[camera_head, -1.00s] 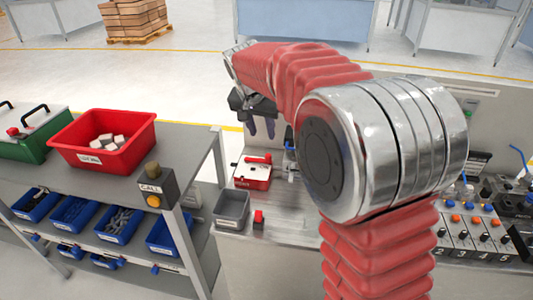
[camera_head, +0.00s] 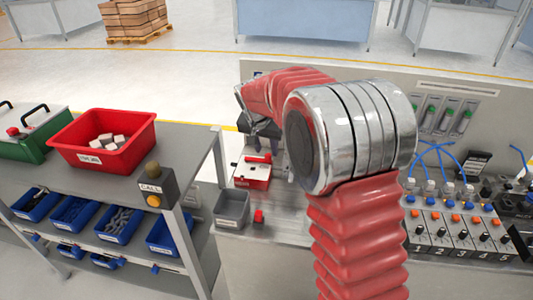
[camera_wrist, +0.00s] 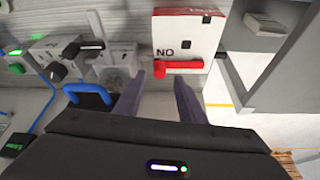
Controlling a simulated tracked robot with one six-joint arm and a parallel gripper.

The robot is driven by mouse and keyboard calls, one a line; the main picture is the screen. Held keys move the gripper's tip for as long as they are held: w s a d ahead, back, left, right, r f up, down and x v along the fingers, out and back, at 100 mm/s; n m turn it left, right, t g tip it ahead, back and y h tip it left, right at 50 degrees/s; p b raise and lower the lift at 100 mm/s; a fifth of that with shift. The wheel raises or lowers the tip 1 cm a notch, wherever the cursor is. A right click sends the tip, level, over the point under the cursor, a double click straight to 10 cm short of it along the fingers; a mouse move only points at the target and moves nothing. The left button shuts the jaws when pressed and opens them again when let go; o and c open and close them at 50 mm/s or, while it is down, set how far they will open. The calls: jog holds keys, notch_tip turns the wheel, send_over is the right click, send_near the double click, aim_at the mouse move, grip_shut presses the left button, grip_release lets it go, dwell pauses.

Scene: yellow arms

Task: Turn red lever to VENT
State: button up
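The red lever (camera_wrist: 182,66) lies crosswise on a white box (camera_wrist: 187,35) in the wrist view, under the partly readable letters "NO". In the head view the red lever (camera_head: 257,158) sits on top of the white box with its red front (camera_head: 251,174). My gripper (camera_wrist: 158,84) is open, its two purple fingers apart and nothing visible between them. The right fingertip is just below the lever in the wrist view; I cannot tell whether they touch. In the head view my gripper (camera_head: 265,131) is above and behind the box, its fingers mostly hidden.
A grey bin (camera_head: 232,208) and a small red block (camera_head: 258,216) stand in front of the box. A blue handle (camera_wrist: 90,95) is close left of my fingers in the wrist view. A valve panel (camera_head: 455,230) with blue hoses is on the right.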

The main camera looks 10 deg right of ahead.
aim_at(268, 155)
jog(key=shift+x, duration=1.75)
jog(key=shift+c, duration=0.4)
grip_shut()
jog(key=shift+a, duration=0.2)
jog(key=shift+d, duration=0.15)
